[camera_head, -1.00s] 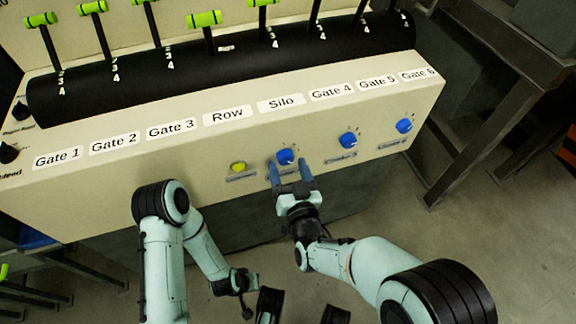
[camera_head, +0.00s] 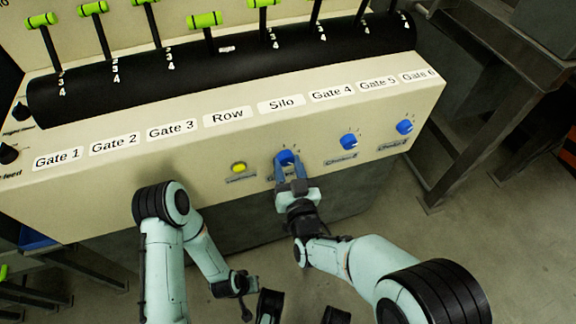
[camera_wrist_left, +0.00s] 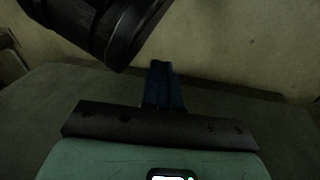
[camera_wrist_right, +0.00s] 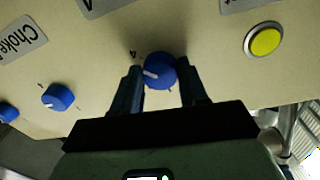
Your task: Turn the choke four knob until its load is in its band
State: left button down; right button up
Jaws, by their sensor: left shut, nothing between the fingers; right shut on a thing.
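The blue knob (camera_head: 286,156), leftmost of the blue knobs on the cream panel front, sits between the fingers of my right gripper (camera_head: 287,165). The right wrist view shows the same knob (camera_wrist_right: 162,71) with a white pointer mark, held by the dark blue fingers on both sides. Its own name plate is mostly hidden by the gripper, so I cannot read its number. My left gripper (camera_wrist_left: 162,86) is shut and empty in the left wrist view, away from the panel. No load reading is legible.
Two more blue knobs, one (camera_head: 348,141) and another (camera_head: 404,127), stand to the right. A yellow button (camera_head: 238,168) is to the left. Green-topped levers (camera_head: 204,19) line the black drum above. A dark metal table (camera_head: 500,60) stands at the right.

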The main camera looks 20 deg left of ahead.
jog(key=n, duration=0.4)
jog(key=shift+d+n, duration=0.1)
jog(key=shift+n, duration=0.2)
pick_arm(q)
jog(key=shift+w+d+r+p, duration=0.1)
jog(key=shift+w+r+p, duration=0.25)
jog(key=shift+w+r, duration=0.3)
pick_arm(e)
jog(key=shift+n, duration=1.9)
pick_arm(q)
jog(key=shift+t, duration=0.3)
pick_arm(e)
jog(key=shift+y, duration=0.3)
jog(key=o, duration=1.1)
jog(key=shift+c, duration=0.2)
